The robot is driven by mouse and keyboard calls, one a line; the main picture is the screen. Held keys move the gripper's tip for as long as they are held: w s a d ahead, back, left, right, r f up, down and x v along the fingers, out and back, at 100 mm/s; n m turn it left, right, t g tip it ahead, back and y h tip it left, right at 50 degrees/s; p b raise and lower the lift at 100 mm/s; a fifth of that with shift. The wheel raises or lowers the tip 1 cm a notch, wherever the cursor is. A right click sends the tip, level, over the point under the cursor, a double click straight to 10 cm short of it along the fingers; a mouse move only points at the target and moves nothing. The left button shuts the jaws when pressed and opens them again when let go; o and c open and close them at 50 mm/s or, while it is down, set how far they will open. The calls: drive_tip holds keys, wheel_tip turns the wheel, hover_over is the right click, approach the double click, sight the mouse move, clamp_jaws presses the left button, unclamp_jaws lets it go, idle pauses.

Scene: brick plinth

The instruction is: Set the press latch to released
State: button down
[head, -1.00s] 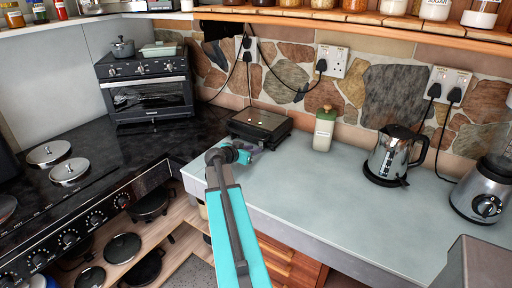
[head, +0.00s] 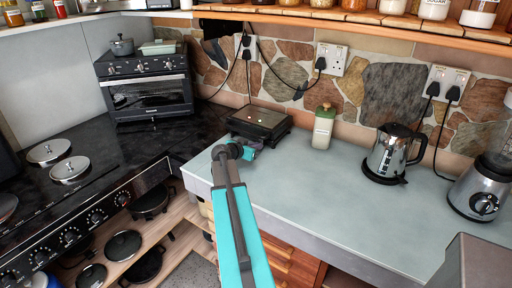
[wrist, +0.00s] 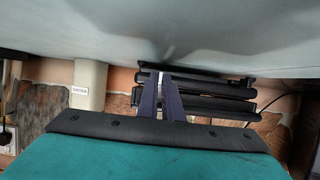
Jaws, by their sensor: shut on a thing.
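The black press (head: 259,122) stands on the grey-blue counter against the stone wall, its dark lid looking down and flat. It also shows in the wrist view (wrist: 215,97), upside down, as dark stacked bars. My gripper (head: 257,145) is at the front of the press. In the wrist view my gripper's two dark fingers (wrist: 160,76) are close together at the press front, shut on a small part there, which looks to be the press latch. The latch is mostly hidden by the fingers, so its setting cannot be told.
A cream, green-lidded container (head: 323,127) stands just right of the press. A kettle (head: 393,153) and a blender (head: 481,192) are farther right. A black toaster oven (head: 149,83) stands to the left. The counter (head: 310,185) in front is clear.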

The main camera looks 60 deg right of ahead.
sight(256, 135)
drive_tip(key=shift+a, duration=0.2)
drive_tip(key=shift+a+r, duration=0.1)
drive_tip(key=shift+a, duration=0.1)
drive_tip(key=shift+p, duration=0.4)
drive_tip(key=shift+r+y, duration=0.1)
drive_tip(key=shift+y, duration=0.2)
wheel_tip(256, 135, up, 2)
drive_tip(key=y+p, duration=0.4)
drive_tip(key=p, duration=0.1)
drive_tip(key=shift+w+a, duration=0.1)
drive_tip(key=shift+a, duration=0.05)
drive_tip(key=y+p, duration=0.1)
drive_tip(key=r+y+p, duration=0.1)
drive_tip(key=y, duration=0.1)
drive_tip(key=y+p, duration=0.1)
drive_tip(key=shift+d+r, duration=0.2)
drive_tip(key=shift+r, duration=0.15)
drive_tip(key=shift+d+r+y+p, duration=0.2)
drive_tip(key=shift+y+p, duration=0.25)
drive_tip(key=shift+y, duration=0.4)
drive_tip(key=shift+d+r+y+p, duration=0.1)
drive_tip(key=shift+r+y+p, duration=0.25)
drive_tip(key=shift+y, duration=0.55)
drive_tip(key=shift+d+r+y+p, duration=0.15)
drive_tip(key=shift+y+p, duration=0.4)
drive_tip(key=shift+y, duration=0.3)
drive_tip(key=shift+r, duration=0.1)
